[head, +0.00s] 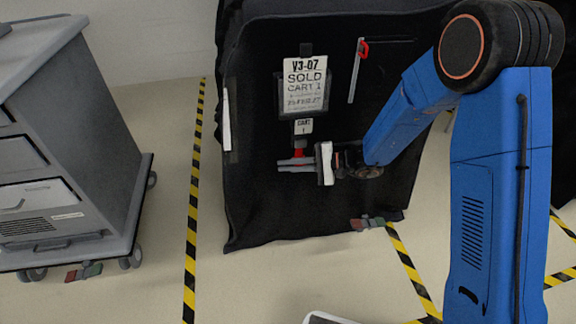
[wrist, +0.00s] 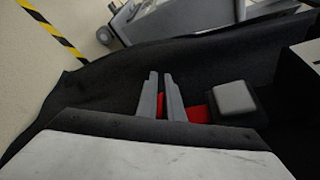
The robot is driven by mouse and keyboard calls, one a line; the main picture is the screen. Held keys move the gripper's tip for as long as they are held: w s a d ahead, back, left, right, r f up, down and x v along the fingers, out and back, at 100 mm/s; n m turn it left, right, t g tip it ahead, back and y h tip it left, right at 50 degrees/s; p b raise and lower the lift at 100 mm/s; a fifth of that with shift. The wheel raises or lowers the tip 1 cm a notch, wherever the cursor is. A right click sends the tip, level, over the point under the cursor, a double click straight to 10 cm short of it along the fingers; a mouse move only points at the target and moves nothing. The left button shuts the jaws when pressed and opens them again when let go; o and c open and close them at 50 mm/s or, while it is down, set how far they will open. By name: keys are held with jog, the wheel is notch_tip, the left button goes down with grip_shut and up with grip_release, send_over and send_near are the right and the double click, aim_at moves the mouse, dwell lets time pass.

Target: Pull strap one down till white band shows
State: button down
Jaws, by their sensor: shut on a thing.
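A cart under a black cover (head: 265,200) stands in the middle of the head view. A sign (head: 304,85) on it reads "SOLD CART 1", with a small tag (head: 304,126) below. A dark strap (head: 305,48) shows just above the sign; the sign hides its middle. A red piece (head: 299,153) shows under the small tag, at my fingers. My gripper (head: 290,164) reaches in from the right, shut on this red piece. In the wrist view, red shows between the two grey fingers (wrist: 162,98) and beside them. The fingers hide part of it.
A red-handled grey bar (head: 356,75) hangs on the cover at the upper right. A grey drawer cart (head: 115,120) on casters stands at the left. Yellow-black tape (head: 192,210) marks the floor between the carts. The floor there is clear.

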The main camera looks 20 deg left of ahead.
jog(key=shift+f, duration=0.1)
notch_tip(320, 180, down, 11)
jog(key=shift+d+r, duration=0.1)
jog(key=shift+r, duration=0.1)
dwell(0.5)
jog(key=c, duration=2.2)
grip_release()
jog(key=v, duration=1.7)
jog(key=shift+d+r, duration=0.2)
jog(key=shift+s, duration=0.1)
